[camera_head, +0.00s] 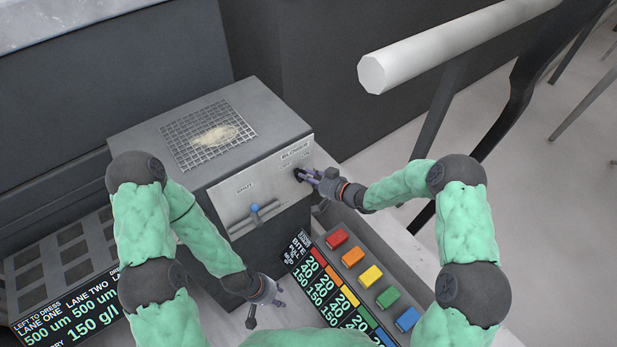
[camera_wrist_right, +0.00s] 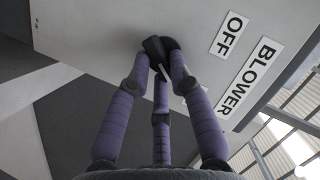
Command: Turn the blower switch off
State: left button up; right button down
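The blower switch (camera_head: 299,174) is a dark rotary knob on the upper right of the grey box's light front panel, below the labels BLOWER, OFF and ON. In the right wrist view the black knob (camera_wrist_right: 160,47) has a pale pointer strip, and OFF is printed to its right. My right gripper (camera_head: 310,177) is at the knob, its purple fingers closed in around it with the tips against its sides. The tips partly hide the knob, so its exact setting is unclear. My left gripper (camera_head: 268,299) is open and empty, low in front of the box.
A blue-knobbed SHUT lever (camera_head: 254,209) sits left on the same panel. A wire mesh (camera_head: 209,134) with pale material tops the box. Coloured blocks (camera_head: 371,276) stand on a board at lower right. A thick white rail (camera_head: 450,45) crosses the upper right.

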jog(key=shift+f, duration=0.1)
dwell(0.3)
jog(key=shift+s+a+n+t+h+b, duration=0.25)
jog(key=shift+n+t+h+b, duration=0.6)
jog(key=shift+n+b, duration=1.25)
jog(key=shift+s+a+n+t+h+b, duration=0.25)
jog(key=shift+n+t+h+b, duration=0.3)
jog(key=shift+n+h+b, duration=1.45)
jog(key=shift+s+a+n+t+h+b, duration=0.2)
jog(key=shift+n+t+b, duration=0.75)
jog(key=shift+b, duration=2.1)
jog(key=shift+n, duration=0.45)
jog(key=c, duration=1.1)
grip_release()
jog(key=shift+w, duration=0.1)
jog(key=shift+r, duration=0.25)
jog(key=shift+r, duration=0.1)
